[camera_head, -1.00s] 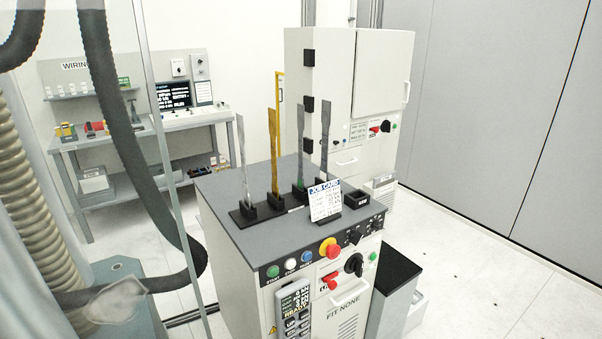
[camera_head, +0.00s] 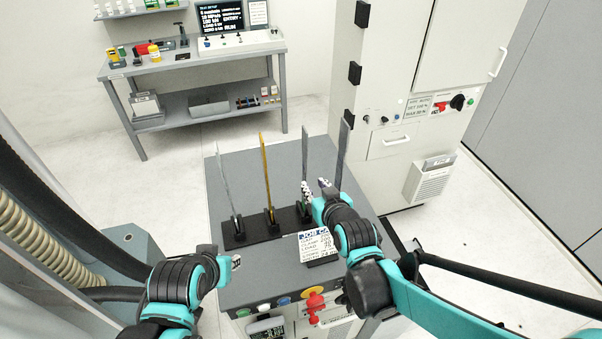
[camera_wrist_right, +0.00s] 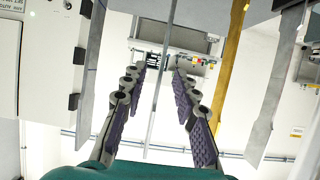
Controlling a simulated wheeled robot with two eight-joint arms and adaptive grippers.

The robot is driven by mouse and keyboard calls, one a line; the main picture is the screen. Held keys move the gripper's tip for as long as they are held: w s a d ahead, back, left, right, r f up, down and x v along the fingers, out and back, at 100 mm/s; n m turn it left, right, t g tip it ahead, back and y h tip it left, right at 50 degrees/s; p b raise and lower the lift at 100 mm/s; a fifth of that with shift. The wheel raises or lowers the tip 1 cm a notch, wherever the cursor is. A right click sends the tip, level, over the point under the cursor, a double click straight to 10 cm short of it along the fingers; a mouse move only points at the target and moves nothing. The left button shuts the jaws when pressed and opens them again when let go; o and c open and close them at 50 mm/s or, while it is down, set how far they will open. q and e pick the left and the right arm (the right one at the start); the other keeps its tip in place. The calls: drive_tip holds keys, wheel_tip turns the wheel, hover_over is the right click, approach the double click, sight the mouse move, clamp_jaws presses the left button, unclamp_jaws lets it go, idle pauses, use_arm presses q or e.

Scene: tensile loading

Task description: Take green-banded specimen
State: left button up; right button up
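The green-banded specimen (camera_head: 305,150) is a thin grey upright strip, third from the left in the rack (camera_head: 236,240) on the cabinet top; a little green shows low on it. My right gripper (camera_head: 314,187) is at this strip. In the right wrist view the open fingers (camera_wrist_right: 160,88) stand on either side of a thin, edge-on strip (camera_wrist_right: 165,65), with gaps on both sides. My left arm comes in at lower left; its gripper (camera_head: 233,262) is near the cabinet's left edge, too small and turned away to tell its opening.
A yellow strip (camera_head: 266,175) and a grey strip (camera_head: 225,180) stand left of it, another grey strip (camera_head: 343,145) to the right. A job card (camera_head: 318,246) stands in front. A tall cabinet (camera_head: 400,130) is behind right, a workbench (camera_head: 190,70) behind left.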

sight(305, 172)
drive_tip(key=x, duration=0.2)
drive_tip(key=r+x, duration=0.1)
drive_tip(key=x, duration=0.5)
drive_tip(key=shift+w+a+r, duration=0.15)
drive_tip(key=shift+w+a, duration=0.1)
drive_tip(key=shift+a, duration=0.05)
drive_tip(key=shift+s, duration=0.1)
clamp_jaws()
drive_tip(key=shift+r, duration=0.1)
